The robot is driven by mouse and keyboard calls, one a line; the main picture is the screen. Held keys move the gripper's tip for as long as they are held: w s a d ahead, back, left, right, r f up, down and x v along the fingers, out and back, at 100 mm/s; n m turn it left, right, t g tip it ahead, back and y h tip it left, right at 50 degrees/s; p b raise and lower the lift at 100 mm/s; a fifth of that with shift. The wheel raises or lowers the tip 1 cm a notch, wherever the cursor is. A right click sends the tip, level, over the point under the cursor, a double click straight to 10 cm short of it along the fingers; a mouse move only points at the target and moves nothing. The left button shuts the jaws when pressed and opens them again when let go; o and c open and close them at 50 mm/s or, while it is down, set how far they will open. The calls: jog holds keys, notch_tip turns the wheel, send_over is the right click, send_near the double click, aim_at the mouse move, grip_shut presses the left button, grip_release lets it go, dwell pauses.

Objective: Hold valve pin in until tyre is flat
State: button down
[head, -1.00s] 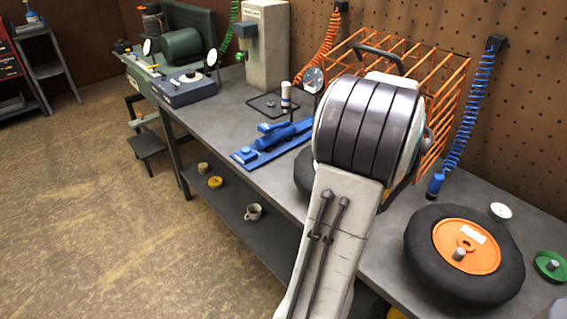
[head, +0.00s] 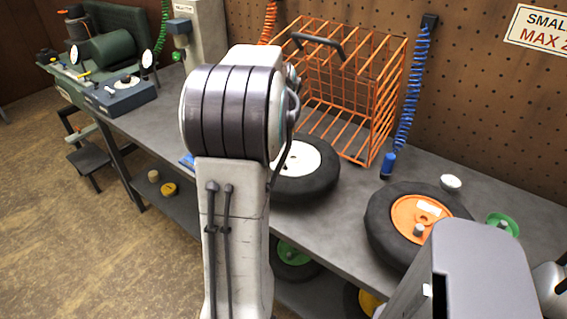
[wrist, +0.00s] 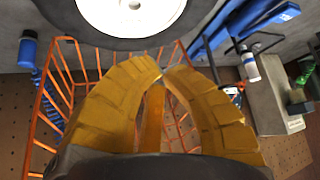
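A black tyre with a white hub lies flat on the bench, partly hidden behind my arm (head: 318,182). It also fills the top of the wrist view, with a round hole in its white hub (wrist: 132,6). A second black tyre with an orange hub (head: 378,222) lies to its right, with a grey knob at its centre. My gripper's yellow fingers (wrist: 162,66) show in the wrist view, tips close together, with nothing seen between them. They are near the white-hub tyre, apart from it in the picture. My arm hides the gripper in the head view. I cannot make out a valve pin.
An orange wire cage (head: 372,130) stands open behind the white-hub tyre. A blue coiled hose (head: 408,95) hangs beside it. Blue tools (wrist: 262,22) lie on the bench.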

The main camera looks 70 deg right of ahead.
jog(key=shift+f, duration=0.15)
jog(key=b, duration=0.4)
send_over(285, 166)
jog(key=d, duration=0.2)
jog(key=shift+w+a+f, duration=0.15)
jog(key=shift+w+f, duration=0.05)
jog(key=shift+f, duration=1.55)
jog(key=shift+w+a+f, duration=0.1)
jog(key=shift+w+f, duration=0.05)
jog(key=shift+f, duration=1.6)
jog(key=shift+f+b, duration=0.8)
jog(key=shift+b, duration=0.35)
jog(key=shift+f+b, duration=0.75)
jog(key=shift+r, duration=0.15)
dwell(0.5)
jog(key=shift+r+p, duration=0.55)
jog(key=shift+r, duration=0.1)
